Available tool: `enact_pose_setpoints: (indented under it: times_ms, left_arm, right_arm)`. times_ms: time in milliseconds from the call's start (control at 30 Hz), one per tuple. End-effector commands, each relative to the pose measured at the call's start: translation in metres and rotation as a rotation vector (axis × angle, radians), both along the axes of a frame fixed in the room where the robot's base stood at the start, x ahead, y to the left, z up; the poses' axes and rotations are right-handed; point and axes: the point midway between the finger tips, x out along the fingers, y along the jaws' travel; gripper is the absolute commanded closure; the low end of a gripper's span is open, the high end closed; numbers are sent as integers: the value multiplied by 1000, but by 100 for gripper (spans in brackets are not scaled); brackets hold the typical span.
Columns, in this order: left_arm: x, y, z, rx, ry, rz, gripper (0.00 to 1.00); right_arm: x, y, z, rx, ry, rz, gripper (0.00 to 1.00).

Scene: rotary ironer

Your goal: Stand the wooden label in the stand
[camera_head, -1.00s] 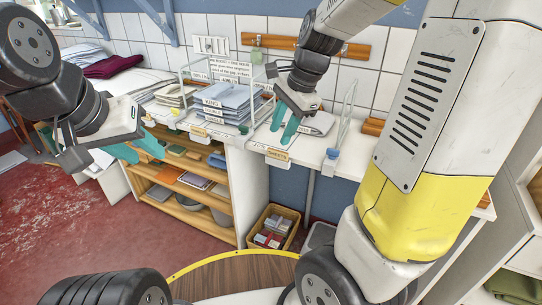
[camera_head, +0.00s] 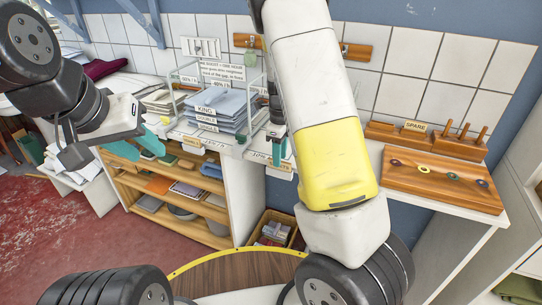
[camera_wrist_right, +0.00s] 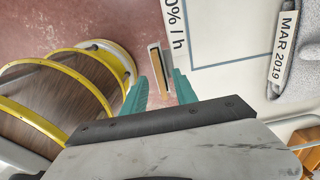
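A small wooden label (camera_wrist_right: 160,75) with a pale casing around it shows edge-on in the right wrist view, at the front edge of the white shelf. I cannot tell whether the casing is its stand. My right gripper (camera_wrist_right: 161,78) has its teal fingers apart on both sides of it, with a gap visible. In the head view the right gripper (camera_head: 277,148) is at the shelf's front edge, partly hidden by my arm, just above a "SHEETS" label (camera_head: 281,165). My left gripper (camera_head: 137,148) is open and empty in front of the shelf, at left.
Folded blue linen (camera_head: 222,105) in a clear-sided rack stands left of the right gripper. A wooden block marked "SPARE" (camera_head: 425,140) and a wooden board with several rings (camera_head: 443,185) lie at the right of the shelf. A basket (camera_head: 273,230) stands below.

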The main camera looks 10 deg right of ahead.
Motion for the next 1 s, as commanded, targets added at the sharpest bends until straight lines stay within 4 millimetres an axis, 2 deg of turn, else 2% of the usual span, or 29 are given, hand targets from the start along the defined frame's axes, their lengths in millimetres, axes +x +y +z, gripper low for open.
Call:
enact_pose_setpoints:
  times_ms: [100,200,433,467,600,633,1000]
  left_arm:
    - [0,0,0,0,0,0,64]
    - [0,0,0,0,0,0,64]
    - [0,0,0,0,0,0,64]
    - [0,0,0,0,0,0,64]
    - [0,0,0,0,0,0,64]
    - [0,0,0,0,0,0,64]
    - [0,0,0,0,0,0,64]
  right_arm:
    - [0,-1,-17,-1,3,1,65]
    - [0,0,-24,1,1,1,65]
    - [0,0,-25,0,0,2,65]
    - [0,0,-25,0,0,2,69]
    - [0,0,-25,0,0,2,97]
    - [0,0,-25,0,0,2,100]
    - [0,0,-24,1,-1,2,100]
